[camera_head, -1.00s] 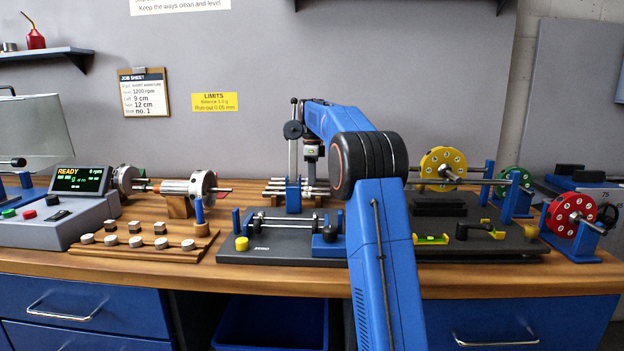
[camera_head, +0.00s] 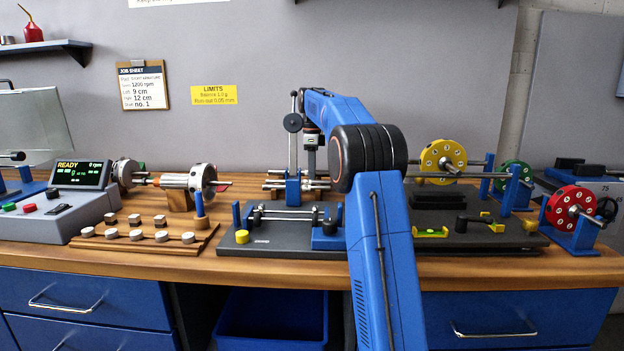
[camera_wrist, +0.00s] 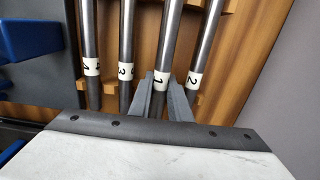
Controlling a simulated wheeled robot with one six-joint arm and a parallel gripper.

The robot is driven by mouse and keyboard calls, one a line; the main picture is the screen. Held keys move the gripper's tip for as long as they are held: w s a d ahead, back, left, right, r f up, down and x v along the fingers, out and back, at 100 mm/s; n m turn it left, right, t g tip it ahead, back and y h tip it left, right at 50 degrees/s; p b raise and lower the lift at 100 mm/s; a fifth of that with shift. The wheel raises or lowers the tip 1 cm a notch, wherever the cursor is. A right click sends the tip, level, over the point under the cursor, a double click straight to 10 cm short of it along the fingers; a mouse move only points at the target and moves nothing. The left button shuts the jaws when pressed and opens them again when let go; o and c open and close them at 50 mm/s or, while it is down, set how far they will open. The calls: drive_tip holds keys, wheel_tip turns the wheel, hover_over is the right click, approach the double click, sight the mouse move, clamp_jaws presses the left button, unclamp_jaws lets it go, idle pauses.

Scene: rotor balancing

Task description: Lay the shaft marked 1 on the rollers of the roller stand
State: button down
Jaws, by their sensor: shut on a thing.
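In the wrist view, the steel shaft marked 1 (camera_wrist: 171,35) lies in a wooden rack (camera_wrist: 258,50) beside the shafts marked 2 (camera_wrist: 207,35) and 3 (camera_wrist: 126,35). Another shaft lies at the left. My gripper (camera_wrist: 160,90) is shut on shaft 1, close to its white label, one finger on each side. In the head view, my gripper (camera_head: 311,160) is over the rack and its fingertips are hard to make out. The roller stand seems to be the dark base (camera_head: 262,247) with blue posts and steel rods, in front of the rack.
A dial gauge on a post (camera_head: 293,123) stands just left of my gripper. A wooden tray of weights (camera_head: 165,247) and the control box (camera_head: 85,205) are at the left. Discs on stands, such as the yellow disc (camera_head: 436,158), are at the right.

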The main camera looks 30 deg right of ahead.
drive_tip(key=shift+r, duration=2.15)
